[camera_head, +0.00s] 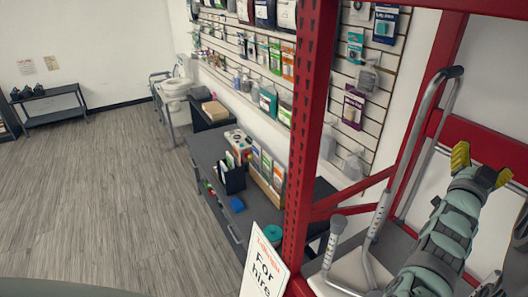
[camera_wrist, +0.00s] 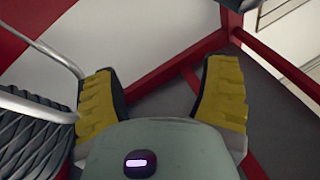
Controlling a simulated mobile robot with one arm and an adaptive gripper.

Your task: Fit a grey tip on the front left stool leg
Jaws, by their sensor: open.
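My gripper (camera_head: 480,168) is raised at the right of the head view, its two yellow-padded fingers spread apart. In the wrist view my gripper (camera_wrist: 161,95) is also open, with nothing between the fingers. A pale metal leg with adjustment holes (camera_head: 331,249) stands upright at the lower middle of the head view, left of and below my gripper. A wider grey end piece (camera_head: 339,224) caps it. A white surface (camera_head: 350,268), perhaps the stool's seat, lies beside it. My arm hides part of this area. I cannot make out a loose grey tip or tell which leg is front left.
A red perforated post (camera_head: 309,120) and red rails frame the bay. A bent metal tube with a dark end (camera_head: 453,72) rises left of my gripper. A "For hire" sign (camera_head: 264,262) stands by the post. A grey ribbed object (camera_wrist: 32,135) is close at left in the wrist view.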

